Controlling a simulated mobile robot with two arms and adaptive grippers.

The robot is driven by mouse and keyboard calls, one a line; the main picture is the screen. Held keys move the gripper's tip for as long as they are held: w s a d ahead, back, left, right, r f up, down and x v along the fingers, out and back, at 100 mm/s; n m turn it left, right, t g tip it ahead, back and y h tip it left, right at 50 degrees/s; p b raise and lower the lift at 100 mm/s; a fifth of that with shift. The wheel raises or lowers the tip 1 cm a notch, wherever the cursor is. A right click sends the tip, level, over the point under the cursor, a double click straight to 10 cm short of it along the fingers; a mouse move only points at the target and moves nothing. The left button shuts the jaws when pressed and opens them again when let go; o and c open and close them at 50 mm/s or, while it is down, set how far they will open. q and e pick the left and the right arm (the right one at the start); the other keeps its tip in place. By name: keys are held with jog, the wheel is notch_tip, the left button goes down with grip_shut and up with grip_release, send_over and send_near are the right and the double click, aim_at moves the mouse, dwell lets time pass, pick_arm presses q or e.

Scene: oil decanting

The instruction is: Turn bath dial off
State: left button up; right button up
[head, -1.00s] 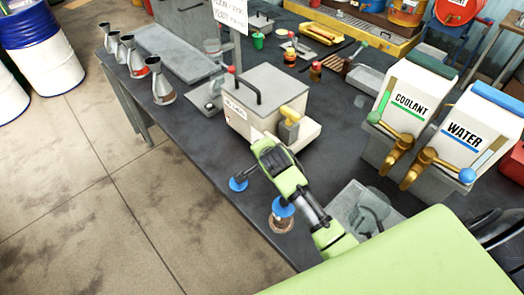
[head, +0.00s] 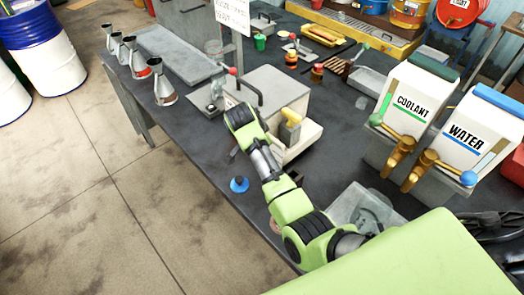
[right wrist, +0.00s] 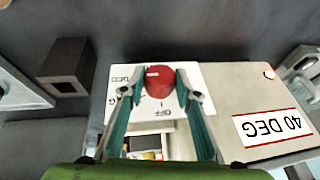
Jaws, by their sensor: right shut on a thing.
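The bath (head: 278,88), a pale box with a grey lid and black handle, stands on the dark bench in the head view. My right arm reaches over its front and hides its front panel and the gripper there. In the right wrist view, the red dial (right wrist: 159,88) sits on a white plate (right wrist: 200,75) printed OFF below it and DEG at its left. A small white mark on the dial is at its left side. My right gripper (right wrist: 160,82) has its teal fingers on both sides of the dial, shut on it. My left gripper is out of view.
A yellow-topped part (head: 290,120) stands beside the bath. A blue knob (head: 239,185) is near the bench's front edge. Coolant (head: 413,105) and water (head: 470,130) containers stand right.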

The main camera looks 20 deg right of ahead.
dwell(0.4)
jog(key=o, duration=1.1)
jog(key=v, duration=0.7)
jog(key=shift+w+a+r, duration=0.1)
jog(key=shift+w+r, duration=0.05)
jog(key=shift+r, duration=0.05)
